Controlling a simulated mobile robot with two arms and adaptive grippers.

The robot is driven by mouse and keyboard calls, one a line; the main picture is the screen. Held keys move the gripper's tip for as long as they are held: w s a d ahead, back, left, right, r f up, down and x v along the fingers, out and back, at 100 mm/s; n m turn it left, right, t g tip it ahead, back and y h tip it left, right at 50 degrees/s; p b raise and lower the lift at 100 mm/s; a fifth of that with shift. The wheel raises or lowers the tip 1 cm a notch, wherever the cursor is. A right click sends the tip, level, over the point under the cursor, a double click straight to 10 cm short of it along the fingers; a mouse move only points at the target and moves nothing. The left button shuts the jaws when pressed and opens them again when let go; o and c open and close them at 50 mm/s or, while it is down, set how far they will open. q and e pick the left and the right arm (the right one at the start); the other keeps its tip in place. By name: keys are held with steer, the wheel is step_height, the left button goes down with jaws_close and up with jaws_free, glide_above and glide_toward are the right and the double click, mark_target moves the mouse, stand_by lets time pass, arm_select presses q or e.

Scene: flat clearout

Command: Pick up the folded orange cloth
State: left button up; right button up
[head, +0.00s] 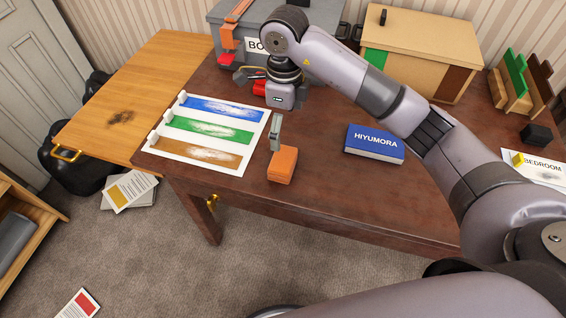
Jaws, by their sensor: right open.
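The folded orange cloth (282,165) looks like a small, thick orange block near the front edge of the dark wooden table (335,190). A grey upright piece (275,131) shows just behind its top left corner; I cannot tell whether it touches the cloth or belongs to my gripper. My right gripper (264,100) is open, above the table and beyond the cloth in the picture. Its fingers are partly hidden by its own wrist. My left gripper is not in view.
A colour sheet (207,131) with blue, green and brown strips lies left of the cloth. A blue HIYUMORA book (374,143) lies to the right. A grey box (268,22) and a tan box (425,50) stand behind. The tabletop between cloth and book is clear.

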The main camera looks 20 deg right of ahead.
mark_target(283, 159)
step_height(283, 159, down, 9)
steer(key=shift+r+p, duration=0.1)
steer(key=shift+p, duration=0.45)
steer(key=shift+a+f+p, duration=0.15)
steer(key=shift+f+p, duration=0.45)
steer(key=shift+f, duration=2.1)
steer(key=shift+c, duration=0.4)
steer(key=c, duration=1.1)
steer(key=shift+r, duration=0.15)
step_height(283, 159, up, 20)
steer(key=shift+b, duration=0.4)
